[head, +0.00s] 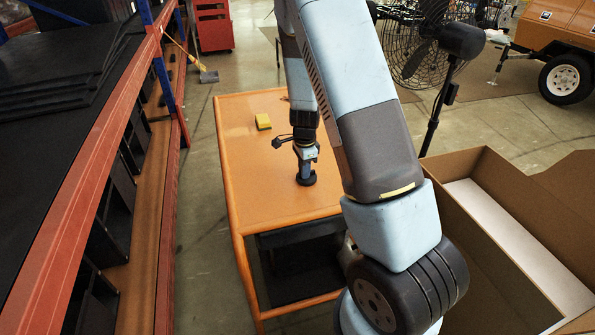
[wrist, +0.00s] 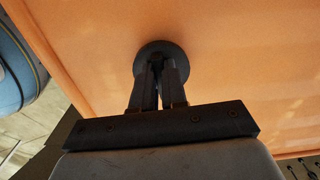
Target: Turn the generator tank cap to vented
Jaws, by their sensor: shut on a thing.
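The tank cap (wrist: 147,48) is a black round disc with a raised middle grip. It sits on a broad flat orange top (wrist: 230,50). In the head view the cap (head: 306,181) shows as a small black round at the front half of the same orange top (head: 265,190). My gripper (wrist: 158,64) comes down over the cap, its two dark fingers close together and shut on the raised grip. In the head view my gripper (head: 305,166) stands right above the cap. The fingers hide part of the cap. No vent marking can be read.
A small yellow block (head: 263,121) lies on the orange top behind the cap. A red-and-blue rack (head: 110,110) stands at the left. A large open cardboard box (head: 500,235) is at the right. A black fan (head: 415,45) stands behind my arm.

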